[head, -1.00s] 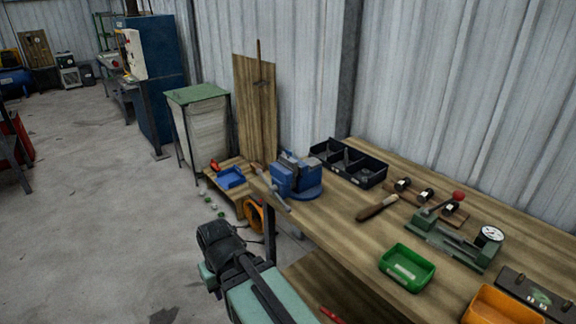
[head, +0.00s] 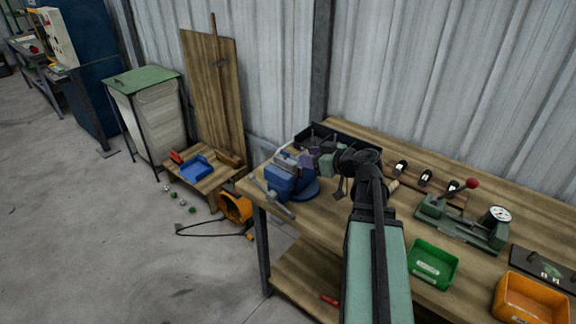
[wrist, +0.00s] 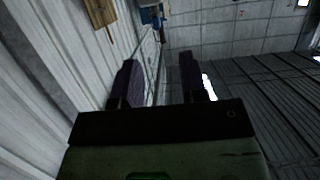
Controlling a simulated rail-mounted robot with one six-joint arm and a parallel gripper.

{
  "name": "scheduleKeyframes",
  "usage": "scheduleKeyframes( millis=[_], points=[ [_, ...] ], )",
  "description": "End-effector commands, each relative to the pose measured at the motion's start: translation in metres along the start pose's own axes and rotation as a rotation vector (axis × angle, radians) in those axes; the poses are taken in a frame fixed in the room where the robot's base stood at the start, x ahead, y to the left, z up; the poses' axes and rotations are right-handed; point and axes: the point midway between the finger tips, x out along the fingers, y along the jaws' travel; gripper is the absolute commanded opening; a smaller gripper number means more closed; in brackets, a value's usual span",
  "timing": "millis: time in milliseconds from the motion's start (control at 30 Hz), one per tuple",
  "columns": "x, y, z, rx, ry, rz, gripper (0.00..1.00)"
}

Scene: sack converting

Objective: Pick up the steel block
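I cannot make out a steel block for certain in either view. My gripper (head: 304,158) is over the left back part of the workbench (head: 330,227), close to the blue vise (head: 288,179) in the picture, and covers part of the black divided tray (head: 352,134) behind. In the wrist view my gripper (wrist: 158,78) has its two dark fingers apart, with nothing between them. Light grey metal shows at the vise's top; I cannot tell whether it is a separate block. The wrist camera looks toward walls and roof.
On the bench to the right are a rack of black-knobbed tools (head: 426,178), a green press with a dial (head: 460,222), a green bin (head: 432,264) and an orange bin (head: 531,299). A low wooden stand with a blue tray (head: 197,167) is left of the bench.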

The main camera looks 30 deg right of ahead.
Motion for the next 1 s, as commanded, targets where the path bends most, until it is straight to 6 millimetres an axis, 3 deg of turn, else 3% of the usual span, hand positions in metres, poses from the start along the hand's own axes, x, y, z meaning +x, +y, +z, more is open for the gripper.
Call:
scheduleKeyframes(
  millis=[200,467,700,900,1000],
  points=[
    [0.043,0.001,0.003,0.000,-0.002,-0.004,0.39],
    [0.059,0.002,0.001,0.002,-0.002,-0.003,0.39],
    [0.101,0.004,0.001,0.001,-0.002,-0.003,0.39],
    [0.102,0.004,-0.001,0.002,-0.002,-0.001,0.39],
    [0.102,0.004,-0.001,0.002,-0.002,-0.001,0.27]
  ],
)
